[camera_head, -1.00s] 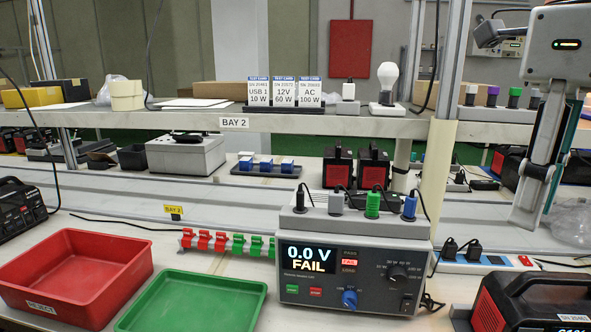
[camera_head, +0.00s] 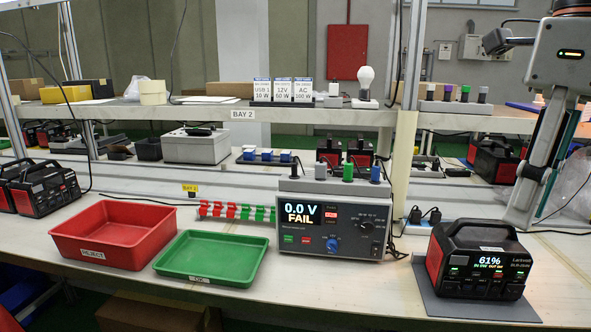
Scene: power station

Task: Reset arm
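My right arm comes in at the upper right, with a pale housing that carries a small orange light. My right gripper (camera_head: 523,208) points down from it, above the right part of the bench. It is seen side-on, so I cannot tell how far apart its fingers are. I see nothing held in it. My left arm and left gripper are not in view. A black and red power unit (camera_head: 480,258) reading 61% stands on a dark mat (camera_head: 437,295) at the front right, in front of my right gripper.
A tester (camera_head: 332,218) showing 0.0 V and FAIL stands mid-bench. A red reject tray (camera_head: 113,258) and an empty green tray (camera_head: 210,279) lie to its left. More power units (camera_head: 42,191) stand at the far left. A shelf (camera_head: 200,112) with test cards runs behind. The front centre is fairly clear.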

